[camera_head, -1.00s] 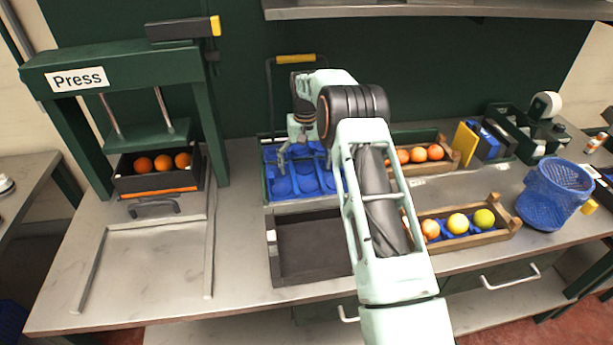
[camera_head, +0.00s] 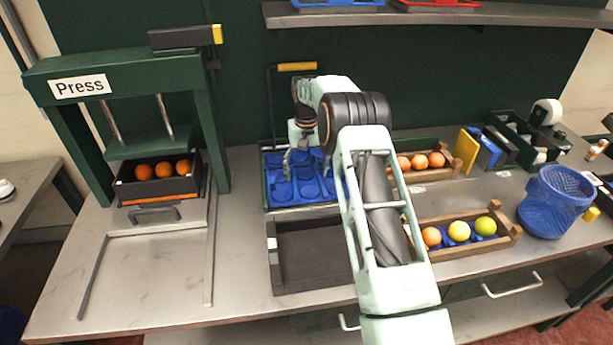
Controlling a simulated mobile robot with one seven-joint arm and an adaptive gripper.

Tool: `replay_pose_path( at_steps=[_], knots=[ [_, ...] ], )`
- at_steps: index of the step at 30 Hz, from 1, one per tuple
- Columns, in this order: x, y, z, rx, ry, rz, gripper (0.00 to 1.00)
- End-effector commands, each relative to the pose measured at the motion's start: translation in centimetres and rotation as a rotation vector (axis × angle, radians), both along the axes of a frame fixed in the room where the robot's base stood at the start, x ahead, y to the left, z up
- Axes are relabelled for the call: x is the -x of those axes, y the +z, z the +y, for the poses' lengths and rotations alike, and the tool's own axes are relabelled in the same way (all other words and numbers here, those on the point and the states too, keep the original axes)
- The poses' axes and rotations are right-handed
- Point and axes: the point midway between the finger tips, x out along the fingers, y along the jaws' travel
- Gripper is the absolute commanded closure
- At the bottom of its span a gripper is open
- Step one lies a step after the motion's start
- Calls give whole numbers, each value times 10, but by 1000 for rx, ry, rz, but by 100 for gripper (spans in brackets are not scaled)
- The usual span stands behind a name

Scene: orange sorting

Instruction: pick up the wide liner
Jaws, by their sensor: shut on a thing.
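The wide liner (camera_head: 309,191) is a blue sheet with rows of round cups, in the middle of the camera_head view. It lies at the dark green frame with the yellow-topped handle at the back of the bench. My gripper (camera_head: 289,165) is over its left part, pointing down, and is shut on the liner. My arm hides the liner's right part. I cannot tell whether the liner is clear of the surface under it.
An empty dark tray (camera_head: 315,283) lies in front of the liner. The press (camera_head: 118,62) stands left, with a crate of oranges (camera_head: 158,190) in it. Wooden crates with fruit (camera_head: 508,235) and a blue mesh basket (camera_head: 553,205) are at the right.

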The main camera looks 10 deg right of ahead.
Motion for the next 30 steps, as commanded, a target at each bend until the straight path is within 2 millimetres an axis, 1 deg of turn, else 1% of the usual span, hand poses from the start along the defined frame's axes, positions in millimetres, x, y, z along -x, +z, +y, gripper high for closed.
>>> replay_pose_path(
  at_steps=[5,11,18,24,30],
  knots=[
    [-1,25,0,0,0,-5,54],
    [18,44,0,1,0,-2,54],
    [51,83,1,1,0,-4,54],
    [86,98,3,0,0,-2,54],
    [116,111,4,0,0,-1,54]
  ],
)
